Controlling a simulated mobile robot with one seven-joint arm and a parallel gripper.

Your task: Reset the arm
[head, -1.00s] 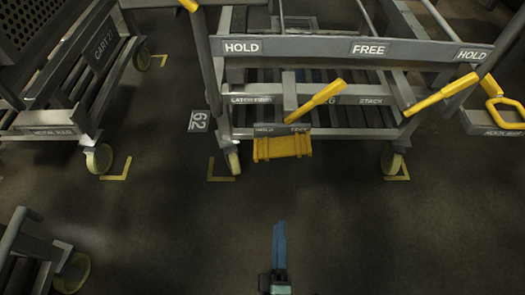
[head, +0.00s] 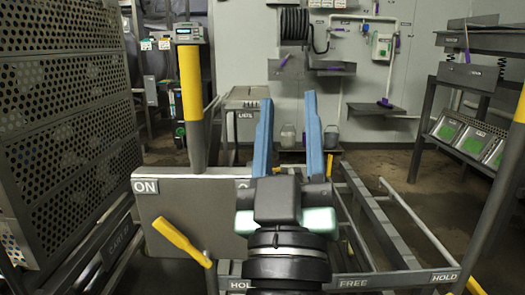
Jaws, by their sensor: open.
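My gripper (head: 289,105) shows in the middle of the head view, with its two long blue fingers pointing up and away from me. The fingers stand apart and nothing is held between them. The gripper is raised in front of the grey cart frame (head: 395,282) marked HOLD and FREE. My wrist hides part of this frame and part of the grey panel (head: 180,215) marked ON.
A yellow-handled lever (head: 182,241) is at the lower left, near the panel. A yellow-and-grey post (head: 192,95) rises behind the panel. A perforated cart (head: 65,140) stands left. A rack (head: 470,150) with green-topped trays stands right. Open floor (head: 390,160) lies beyond the frame.

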